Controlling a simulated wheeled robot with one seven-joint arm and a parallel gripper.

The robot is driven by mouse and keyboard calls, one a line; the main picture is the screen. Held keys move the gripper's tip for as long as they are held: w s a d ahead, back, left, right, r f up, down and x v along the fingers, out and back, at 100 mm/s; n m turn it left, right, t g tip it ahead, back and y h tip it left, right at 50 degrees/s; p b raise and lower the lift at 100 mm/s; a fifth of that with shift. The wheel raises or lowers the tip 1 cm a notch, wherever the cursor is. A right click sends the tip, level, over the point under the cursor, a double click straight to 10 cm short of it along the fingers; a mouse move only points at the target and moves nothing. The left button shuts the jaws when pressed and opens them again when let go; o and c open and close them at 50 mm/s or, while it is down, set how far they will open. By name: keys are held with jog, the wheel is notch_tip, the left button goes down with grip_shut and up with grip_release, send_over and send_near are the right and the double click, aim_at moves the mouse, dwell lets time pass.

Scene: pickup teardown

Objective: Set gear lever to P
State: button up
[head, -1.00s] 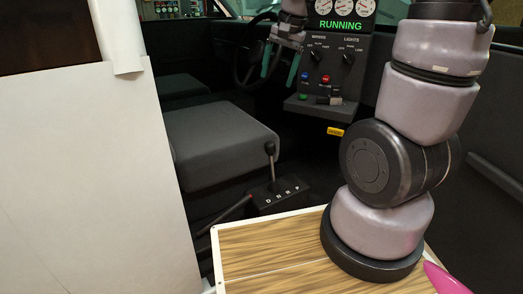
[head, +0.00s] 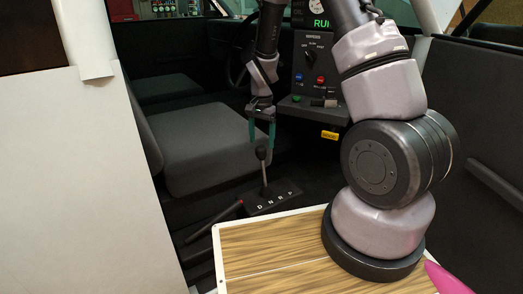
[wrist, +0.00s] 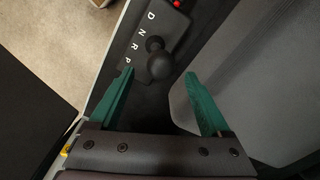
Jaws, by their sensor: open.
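The gear lever (head: 262,162) stands up from a dark console plate (head: 268,202) marked D, N, R, P, low beside the grey seat. In the head view the lever shaft meets the plate near D and N. The wrist view shows its round knob (wrist: 155,65) from above, hiding part of the plate. My gripper (head: 262,146) points down just above the knob, its green fingers on either side. It also shows in the wrist view (wrist: 160,75), open, with the knob between and a little beyond the fingertips. I cannot see contact.
A handbrake lever with a red tip (head: 240,203) lies left of the console. The seat (head: 205,145) is close behind. A dashboard panel (head: 318,80) with knobs and buttons stands at the back right. A wooden board (head: 270,250) lies in front.

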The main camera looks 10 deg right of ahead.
aim_at(262, 147)
jog(key=shift+f, duration=2.3)
jog(key=shift+c, duration=0.3)
grip_shut()
